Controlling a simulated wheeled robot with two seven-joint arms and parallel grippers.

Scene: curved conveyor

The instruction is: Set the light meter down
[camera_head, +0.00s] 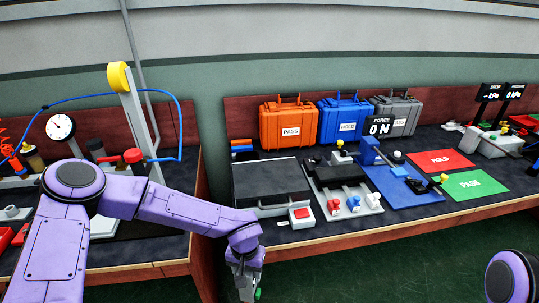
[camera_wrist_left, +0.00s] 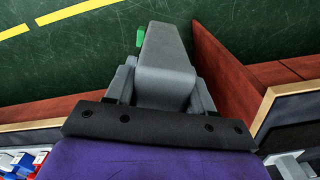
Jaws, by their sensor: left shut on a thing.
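My left gripper (camera_head: 247,284) hangs low in the head view, pointing down in front of the gap between the two benches. It is shut on the light meter (camera_head: 257,294), of which only a small green part shows beside the fingers. In the left wrist view the green part of the light meter (camera_wrist_left: 140,37) sticks out at the side of the grey gripper (camera_wrist_left: 158,45), over the green floor. The rest of the light meter is hidden by the gripper. My right gripper is out of view; only a purple part of my right arm shows at the lower right.
The right bench carries a dark flat-topped unit (camera_head: 267,182), a blue fixture (camera_head: 400,185), a red HOLD mat (camera_head: 440,161) and a green PASS mat (camera_head: 476,185). Orange, blue and grey cases stand behind. The left bench holds a gauge (camera_head: 60,127) and a yellow-topped post (camera_head: 118,77).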

